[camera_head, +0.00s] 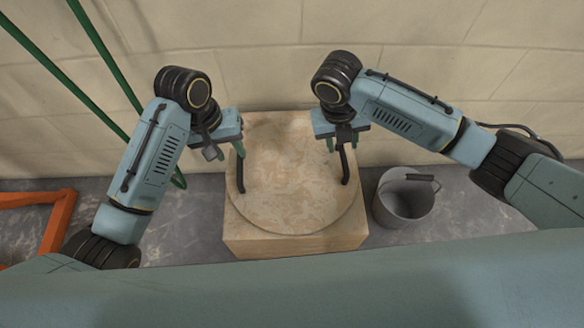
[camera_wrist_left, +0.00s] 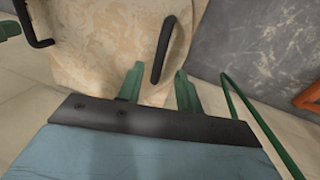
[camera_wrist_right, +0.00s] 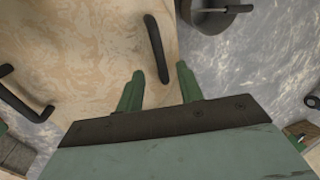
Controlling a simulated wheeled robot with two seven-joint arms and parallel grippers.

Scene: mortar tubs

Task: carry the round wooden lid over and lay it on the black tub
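The round wooden lid (camera_head: 290,185) lies flat on a pale wooden block. It has a black bar handle on its left (camera_head: 240,172) and another on its right (camera_head: 345,165). My left gripper (camera_head: 239,150) is open at the far end of the left handle; in the left wrist view that handle (camera_wrist_left: 164,48) lines up with the gap between the fingers (camera_wrist_left: 158,88). My right gripper (camera_head: 340,146) is open at the right handle, which lines up with its finger gap (camera_wrist_right: 160,88) in the right wrist view (camera_wrist_right: 157,50). I see no black tub.
The wooden block (camera_head: 295,245) stands on a grey floor against a pale block wall (camera_head: 270,70). A grey bucket (camera_head: 405,200) with a dark handle stands close on its right. Green poles (camera_head: 95,40) lean at the left, near an orange frame (camera_head: 55,220).

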